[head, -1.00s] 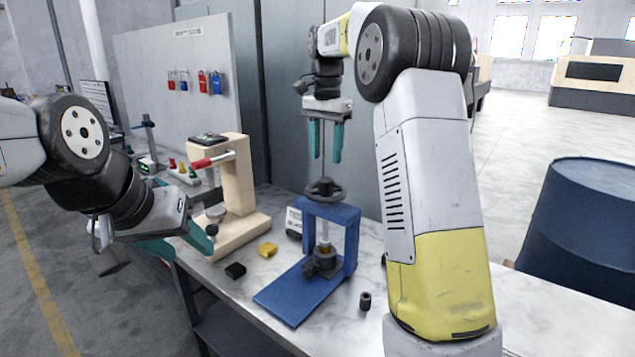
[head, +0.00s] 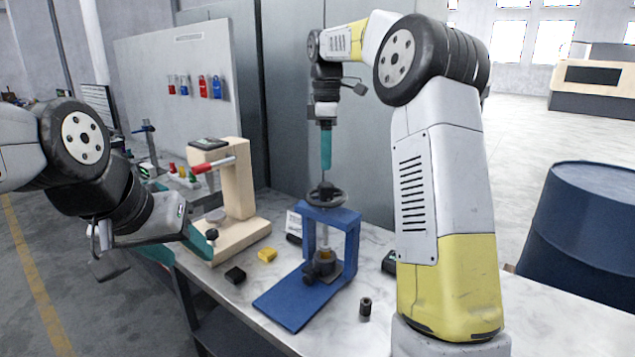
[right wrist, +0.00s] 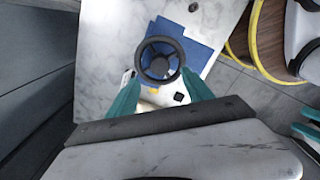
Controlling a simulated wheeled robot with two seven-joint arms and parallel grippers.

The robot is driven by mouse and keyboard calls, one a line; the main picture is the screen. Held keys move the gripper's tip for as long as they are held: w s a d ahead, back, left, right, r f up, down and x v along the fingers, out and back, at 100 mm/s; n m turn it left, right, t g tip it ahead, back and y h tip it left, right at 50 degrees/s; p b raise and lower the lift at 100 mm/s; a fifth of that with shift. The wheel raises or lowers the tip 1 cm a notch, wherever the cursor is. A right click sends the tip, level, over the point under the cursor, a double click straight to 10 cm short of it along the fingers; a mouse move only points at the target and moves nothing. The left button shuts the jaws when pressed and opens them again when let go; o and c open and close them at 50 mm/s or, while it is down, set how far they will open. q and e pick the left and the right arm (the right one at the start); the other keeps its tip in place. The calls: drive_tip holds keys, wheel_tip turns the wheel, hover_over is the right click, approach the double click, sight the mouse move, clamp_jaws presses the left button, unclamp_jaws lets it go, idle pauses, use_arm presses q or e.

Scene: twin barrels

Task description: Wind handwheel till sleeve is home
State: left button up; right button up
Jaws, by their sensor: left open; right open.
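The dark handwheel (head: 326,195) sits on top of the blue press frame (head: 352,222), on a vertical screw. Below it, a dark fitting with a brass-coloured part (head: 323,262) sits at the foot of the screw; which part is the sleeve I cannot tell. My right gripper (head: 326,165) is open, pointing down just above the handwheel. My left gripper (head: 188,246) is open and empty at the table's left edge, beside the wooden stand.
A wooden stand (head: 238,185) with a red-handled lever is left of the press. A black block (head: 235,274), a yellow block (head: 267,255) and a small dark cylinder (head: 365,306) lie on the marble-topped table (head: 545,318). A blue barrel (head: 590,225) stands at right.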

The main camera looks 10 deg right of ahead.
sight(326, 184)
drive_tip(key=n, duration=0.4)
drive_tip(key=shift+r, duration=0.1)
wheel_tip(326, 184, down, 8)
drive_tip(key=shift+r, duration=0.1)
clamp_jaws()
